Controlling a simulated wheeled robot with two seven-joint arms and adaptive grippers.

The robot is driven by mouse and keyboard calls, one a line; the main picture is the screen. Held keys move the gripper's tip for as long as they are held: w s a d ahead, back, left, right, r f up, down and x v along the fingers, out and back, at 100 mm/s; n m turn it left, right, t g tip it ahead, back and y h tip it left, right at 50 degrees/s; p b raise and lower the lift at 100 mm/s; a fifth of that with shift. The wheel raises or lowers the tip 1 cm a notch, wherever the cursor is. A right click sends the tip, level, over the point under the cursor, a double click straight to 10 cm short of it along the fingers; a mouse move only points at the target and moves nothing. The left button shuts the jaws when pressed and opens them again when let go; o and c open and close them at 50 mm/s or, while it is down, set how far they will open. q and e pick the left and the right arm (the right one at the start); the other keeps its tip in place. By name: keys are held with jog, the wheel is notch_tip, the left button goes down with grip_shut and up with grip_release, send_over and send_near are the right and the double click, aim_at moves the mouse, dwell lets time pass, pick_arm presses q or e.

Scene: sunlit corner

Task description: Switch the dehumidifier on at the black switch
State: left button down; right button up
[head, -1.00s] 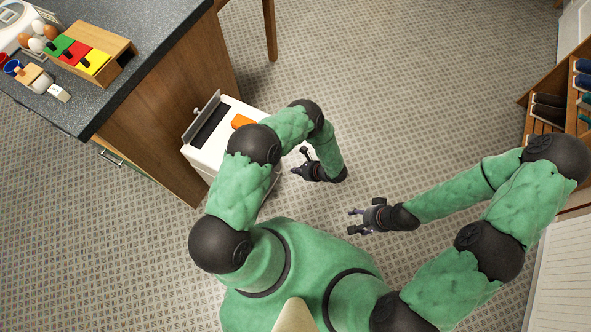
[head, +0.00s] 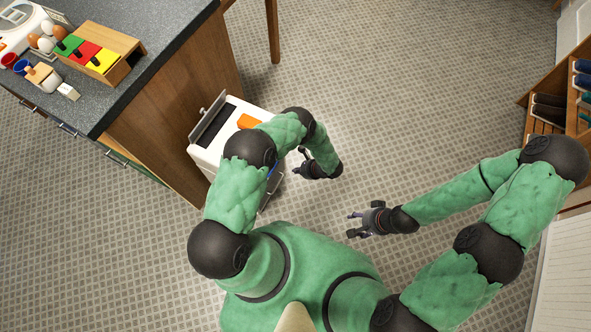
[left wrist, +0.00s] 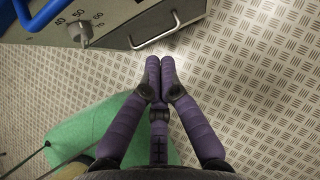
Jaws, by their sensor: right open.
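The dehumidifier looks to be the white box (head: 205,158) on the floor beside the counter, with a dark slot and an orange patch on top. My arm hides part of it. In the left wrist view its grey panel (left wrist: 112,20) shows at the top left, with a numbered dial knob (left wrist: 80,32). I cannot make out the black switch for certain. My left gripper (head: 299,162) is to the right of the box, apart from it. In the left wrist view its purple fingertips (left wrist: 160,68) are together with nothing between them. My right gripper (head: 352,224) is open and empty above the floor.
A metal handle (left wrist: 153,38) and a blue bar (left wrist: 38,14) stick out from the unit. The counter (head: 150,60) stands at the upper left with small items on it. A shoe rack (head: 540,115) is at the right. The middle floor is clear.

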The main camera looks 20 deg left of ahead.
pick_arm(q)
jog(key=a+f+b, duration=0.3)
jog(key=a+f, duration=0.3)
jog(key=a, duration=0.2)
jog(key=shift+w+a+f+b, duration=0.15)
jog(key=shift+w+a+b, duration=0.1)
jog(key=shift+w+b, duration=0.1)
pick_arm(e)
jog(key=shift+f, duration=2)
